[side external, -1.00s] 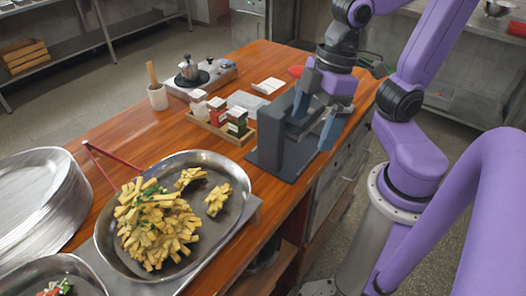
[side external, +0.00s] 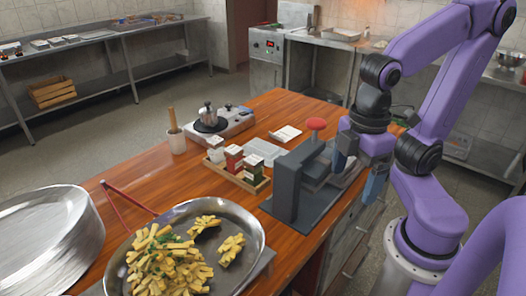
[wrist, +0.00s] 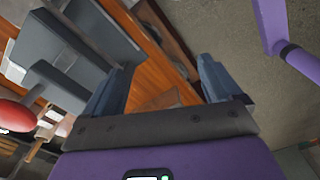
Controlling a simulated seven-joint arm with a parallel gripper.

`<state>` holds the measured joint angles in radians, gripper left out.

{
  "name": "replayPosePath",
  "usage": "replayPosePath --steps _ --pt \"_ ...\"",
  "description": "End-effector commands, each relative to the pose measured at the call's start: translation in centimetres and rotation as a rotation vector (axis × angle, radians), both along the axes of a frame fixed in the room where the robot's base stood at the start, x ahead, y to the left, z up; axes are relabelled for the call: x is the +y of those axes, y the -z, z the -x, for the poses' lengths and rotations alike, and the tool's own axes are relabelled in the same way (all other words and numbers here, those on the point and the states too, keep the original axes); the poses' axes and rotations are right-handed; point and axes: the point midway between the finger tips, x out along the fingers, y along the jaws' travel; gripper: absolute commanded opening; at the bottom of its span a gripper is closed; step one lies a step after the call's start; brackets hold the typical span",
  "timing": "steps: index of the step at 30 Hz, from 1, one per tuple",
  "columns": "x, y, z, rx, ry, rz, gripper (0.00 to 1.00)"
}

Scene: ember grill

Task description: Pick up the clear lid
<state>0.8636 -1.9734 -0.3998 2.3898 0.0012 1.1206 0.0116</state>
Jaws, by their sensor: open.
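A flat, clear, pale piece (side external: 264,150), which may be the clear lid, lies on the wooden counter behind the small condiment tray in the side view. I cannot make out its edges well. My gripper (side external: 360,172) is open and empty, to the right of that piece and beside the dark grey press (side external: 287,190) at the counter's right edge. In the wrist view my two fingers (wrist: 165,68) are spread, with the counter edge and floor beyond them. I cannot identify the clear piece with certainty in the wrist view.
The grey press, with its red knob (side external: 316,124), stands between my gripper and the clear piece; it also fills the upper left of the wrist view (wrist: 60,50). The condiment tray (side external: 232,176), a burner with a moka pot (side external: 208,116) and a pan of fries (side external: 255,235) share the counter.

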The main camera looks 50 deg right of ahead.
Motion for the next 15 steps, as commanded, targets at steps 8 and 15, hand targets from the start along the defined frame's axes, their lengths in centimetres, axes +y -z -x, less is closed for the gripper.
replayPosePath --steps 8,15 --pt "0.1 -7.3 -0.3 -0.002 0.010 -0.005 0.92" --pt "1.4 -7.7 -4.9 -0.005 0.166 -0.013 0.92"
